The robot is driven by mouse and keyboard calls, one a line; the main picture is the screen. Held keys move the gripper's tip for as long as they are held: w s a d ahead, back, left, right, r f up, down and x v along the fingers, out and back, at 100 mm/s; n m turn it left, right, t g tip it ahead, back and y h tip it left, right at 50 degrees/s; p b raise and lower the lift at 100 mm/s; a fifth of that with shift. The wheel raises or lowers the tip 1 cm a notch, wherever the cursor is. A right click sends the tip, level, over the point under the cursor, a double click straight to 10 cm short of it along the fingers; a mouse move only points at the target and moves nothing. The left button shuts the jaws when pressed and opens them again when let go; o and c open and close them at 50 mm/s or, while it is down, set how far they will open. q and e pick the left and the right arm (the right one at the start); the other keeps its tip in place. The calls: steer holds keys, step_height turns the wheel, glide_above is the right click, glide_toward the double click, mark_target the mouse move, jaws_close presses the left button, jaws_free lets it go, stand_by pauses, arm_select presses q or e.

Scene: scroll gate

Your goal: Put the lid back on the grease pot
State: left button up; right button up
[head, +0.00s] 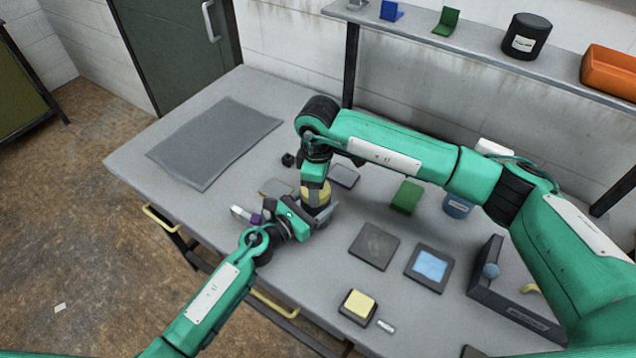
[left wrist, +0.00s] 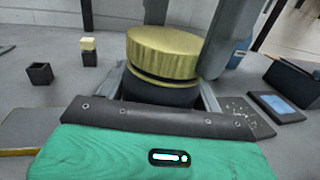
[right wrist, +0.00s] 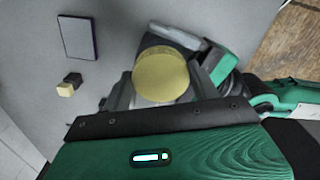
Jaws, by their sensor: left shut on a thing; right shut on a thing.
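The brass-yellow lid (head: 316,194) is between my grippers over the left part of the bench. In the left wrist view the lid (left wrist: 165,52) is on top of the dark grease pot (left wrist: 160,92), slightly tilted, with a dark line beneath its rim. I cannot tell whether it is fully seated. My left gripper (head: 304,216) is shut around the pot's sides, low down. My right gripper (head: 315,182) comes from above and is shut on the lid. In the right wrist view the lid (right wrist: 160,76) covers most of the pot.
A grey mat (head: 215,142) lies at the left. A green block (head: 406,198), blue can (head: 457,207), dark plate (head: 375,246), blue pad (head: 431,266), yellow-topped box (head: 358,306) and dark tray (head: 515,300) stand to the right. A small black cube (head: 288,159) is close behind the grippers.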

steer(key=shift+r, duration=0.1)
steer(key=o, duration=1)
steer(key=shift+r, duration=2.2)
steer(key=shift+n, duration=0.3)
